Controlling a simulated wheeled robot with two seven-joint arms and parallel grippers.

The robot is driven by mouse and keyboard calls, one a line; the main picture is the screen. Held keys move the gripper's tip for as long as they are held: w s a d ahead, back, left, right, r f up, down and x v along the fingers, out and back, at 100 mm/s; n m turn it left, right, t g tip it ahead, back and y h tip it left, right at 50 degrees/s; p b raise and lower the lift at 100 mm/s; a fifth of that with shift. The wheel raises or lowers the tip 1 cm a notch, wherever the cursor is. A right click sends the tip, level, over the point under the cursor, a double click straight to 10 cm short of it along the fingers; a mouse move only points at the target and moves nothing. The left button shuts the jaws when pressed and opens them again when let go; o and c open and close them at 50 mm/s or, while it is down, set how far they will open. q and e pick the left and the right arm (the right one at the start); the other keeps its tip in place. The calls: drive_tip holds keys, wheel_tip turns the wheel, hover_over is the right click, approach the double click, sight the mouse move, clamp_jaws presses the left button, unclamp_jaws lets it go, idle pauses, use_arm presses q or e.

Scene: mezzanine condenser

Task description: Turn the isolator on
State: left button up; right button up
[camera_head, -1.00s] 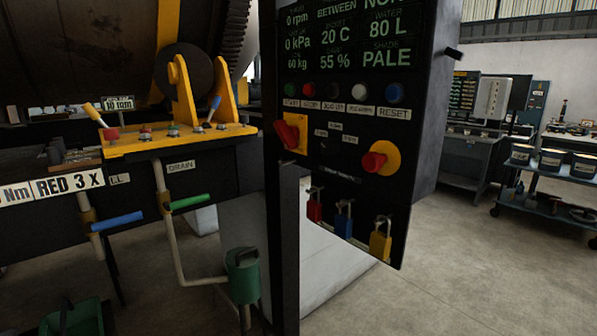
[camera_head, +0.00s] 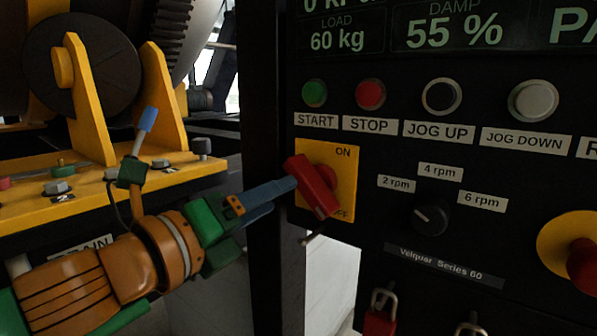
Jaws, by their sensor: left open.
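The isolator is a red handle (camera_head: 312,187) on a yellow plate (camera_head: 343,172) marked ON at the top right and OFF at the bottom right. The handle slants from upper left to lower right, its lower end near the OFF mark. My left gripper (camera_head: 284,192) has a green body and blue fingers and comes in from the left. Its fingers are open, with the front tip at the left side of the red handle. I cannot tell whether they touch. The far finger is partly hidden. My right gripper is not in view.
A row of buttons, with the green START (camera_head: 314,93) and red STOP (camera_head: 370,94), sits above the isolator. A black speed knob (camera_head: 431,217) and a red emergency knob (camera_head: 583,265) are to the right. A red padlock (camera_head: 380,318) hangs below. Yellow brackets (camera_head: 88,110) stand at left.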

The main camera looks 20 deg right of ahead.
sight(301, 185)
use_arm(q)
drive_tip(key=shift+m, duration=0.4)
drive_tip(key=w+d, duration=0.1)
drive_tip(key=d, duration=0.1)
drive_tip(key=d+p, duration=0.1)
drive_tip(key=d, duration=0.1)
drive_tip(key=w+d+r+p, duration=0.1)
drive_tip(key=d, duration=0.1)
drive_tip(key=shift+w+d, duration=0.15)
drive_tip(key=shift+w, duration=0.15)
drive_tip(key=shift+w+f, duration=0.15)
drive_tip(key=shift+w, duration=0.05)
drive_tip(key=shift+c, duration=0.2)
drive_tip(key=shift+s, duration=0.1)
clamp_jaws()
